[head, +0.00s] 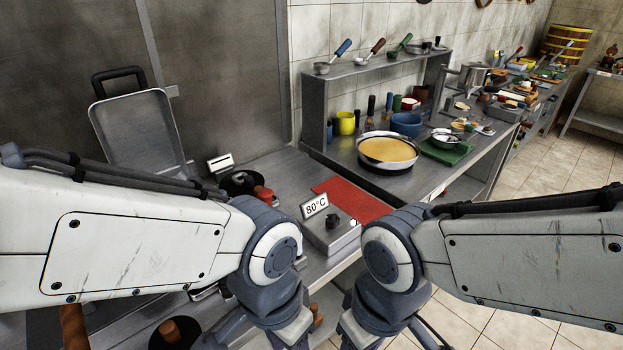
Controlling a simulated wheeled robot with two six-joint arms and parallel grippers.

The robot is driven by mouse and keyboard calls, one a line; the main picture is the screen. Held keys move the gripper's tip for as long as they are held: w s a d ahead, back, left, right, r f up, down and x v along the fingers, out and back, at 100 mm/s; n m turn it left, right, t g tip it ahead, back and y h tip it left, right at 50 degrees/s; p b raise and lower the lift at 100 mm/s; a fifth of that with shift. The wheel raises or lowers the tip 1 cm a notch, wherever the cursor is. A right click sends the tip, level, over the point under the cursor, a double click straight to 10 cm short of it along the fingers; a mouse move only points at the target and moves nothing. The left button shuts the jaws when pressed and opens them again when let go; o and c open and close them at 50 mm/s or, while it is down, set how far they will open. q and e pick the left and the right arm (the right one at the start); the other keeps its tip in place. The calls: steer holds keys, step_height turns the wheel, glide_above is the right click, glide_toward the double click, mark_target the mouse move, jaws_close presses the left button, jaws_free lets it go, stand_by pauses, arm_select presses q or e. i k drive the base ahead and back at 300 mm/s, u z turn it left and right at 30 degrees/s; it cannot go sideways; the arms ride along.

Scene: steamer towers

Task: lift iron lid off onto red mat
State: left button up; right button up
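The red mat (352,199) lies flat on the steel counter, beyond the 80°C sign, and its visible part is bare. A dark round lid-like piece with a brown knob (171,330) shows at the bottom left, cut by the frame edge. Another dark round piece (238,183) sits on the counter behind my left arm, partly hidden, with a red object beside it. I cannot tell for sure which is the iron lid. My two arms come in from the left and right, with their wrists low in the middle. The fingertips of both grippers are not visible.
A steel box (331,236) with a dark knob and an 80°C sign (315,206) stands in front of the mat. A wide pan (388,153) of yellow food is behind it. An upright steel tray (139,130) leans at the left. A shelf (376,64) holds ladles.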

mark_target(243, 182)
steer(key=z, duration=0.15)
steer(key=i, duration=1)
steer(key=u, duration=0.05)
